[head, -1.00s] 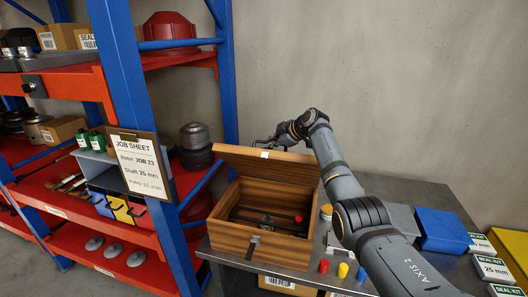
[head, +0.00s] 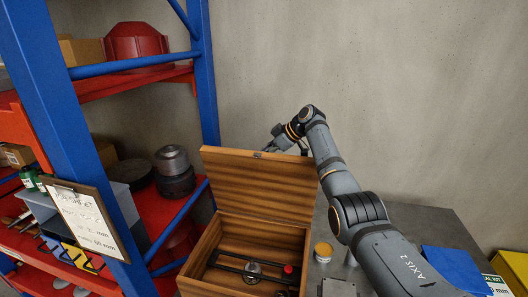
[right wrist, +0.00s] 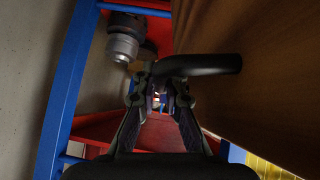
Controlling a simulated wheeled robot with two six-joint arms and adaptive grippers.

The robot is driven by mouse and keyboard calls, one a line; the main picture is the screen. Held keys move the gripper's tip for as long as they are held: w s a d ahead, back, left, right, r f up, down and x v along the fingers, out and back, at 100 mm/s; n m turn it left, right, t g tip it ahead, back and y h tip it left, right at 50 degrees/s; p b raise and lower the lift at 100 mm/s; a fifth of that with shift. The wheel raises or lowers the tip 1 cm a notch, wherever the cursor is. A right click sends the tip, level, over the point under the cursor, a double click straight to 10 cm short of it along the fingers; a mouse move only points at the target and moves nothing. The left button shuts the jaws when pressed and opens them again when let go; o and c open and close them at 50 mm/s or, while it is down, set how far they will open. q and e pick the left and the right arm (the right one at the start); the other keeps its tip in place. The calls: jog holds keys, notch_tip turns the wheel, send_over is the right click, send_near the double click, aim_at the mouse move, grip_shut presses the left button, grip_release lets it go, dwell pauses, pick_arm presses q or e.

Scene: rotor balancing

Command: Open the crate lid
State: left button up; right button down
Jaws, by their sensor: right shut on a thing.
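The wooden crate (head: 203,248) stands on the table with its lid (head: 262,190) raised and standing up at the back. The inside face of the lid shows, with a small metal catch plate (head: 258,155) at its top edge. My right gripper (head: 277,136) is behind the lid's top edge, partly hidden by it. In the right wrist view the lid (right wrist: 268,75) fills the right side. There my right gripper (right wrist: 160,100) is shut on a dark, rounded handle (right wrist: 205,65) beside the lid. My left gripper is in neither view.
Inside the crate lie a dark bar and a red-knobbed part (head: 288,270). An orange-topped jar (head: 323,250) stands right of the crate. A blue-posted shelf (head: 208,80) rises at the left.

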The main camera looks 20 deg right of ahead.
jog(key=shift+s+f, duration=0.15)
jog(key=shift+f, duration=0.05)
jog(key=c, duration=1.9)
grip_release()
jog(key=o, duration=0.5)
jog(key=shift+w, duration=0.2)
